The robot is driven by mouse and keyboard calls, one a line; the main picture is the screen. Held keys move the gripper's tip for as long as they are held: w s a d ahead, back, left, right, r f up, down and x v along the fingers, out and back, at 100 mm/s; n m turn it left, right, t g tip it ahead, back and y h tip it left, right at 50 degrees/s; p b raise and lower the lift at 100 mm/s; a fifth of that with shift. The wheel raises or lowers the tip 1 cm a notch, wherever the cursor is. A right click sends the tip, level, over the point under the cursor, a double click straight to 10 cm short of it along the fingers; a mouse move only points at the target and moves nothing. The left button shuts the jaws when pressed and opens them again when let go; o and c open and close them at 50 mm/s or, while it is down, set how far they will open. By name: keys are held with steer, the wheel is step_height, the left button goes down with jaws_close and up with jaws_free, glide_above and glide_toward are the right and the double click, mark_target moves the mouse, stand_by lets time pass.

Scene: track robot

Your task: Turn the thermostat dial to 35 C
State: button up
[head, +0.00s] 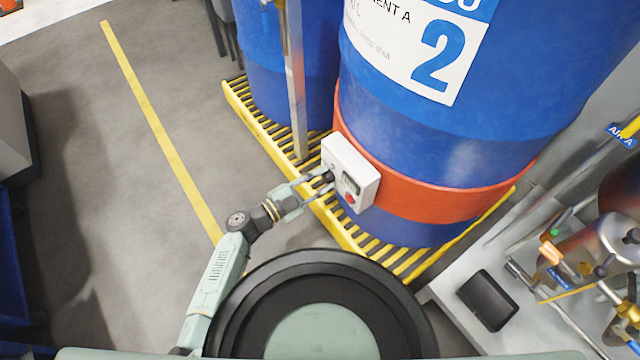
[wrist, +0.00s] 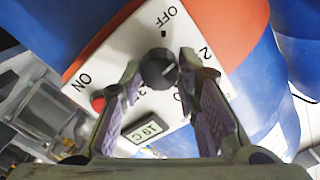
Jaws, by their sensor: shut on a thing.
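The thermostat is a white box (head: 350,168) on the red band around the large blue drum marked 2.
A red button (wrist: 98,103) sits beside the ON label. A metal post (head: 296,95) stands close to the left of the box. The drum (head: 440,130) stands on a yellow slatted pallet (head: 270,140). Pipes and a dark tablet-like thing (head: 488,300) are at right.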

steer(key=m+b, duration=0.2)
steer(key=m, duration=0.1)
steer(key=shift+f+m, duration=0.1)
steer(key=shift+m, duration=0.3)
steer(key=shift+m+b, duration=0.9)
steer(key=shift+m, duration=0.9)
steer(key=o, duration=1.2)
steer(key=shift+c, duration=0.2)
step_height(320, 180, up, 10)
steer(key=shift+a+f, duration=0.15)
steer(key=shift+f, duration=0.1)
steer(key=shift+r, duration=0.4)
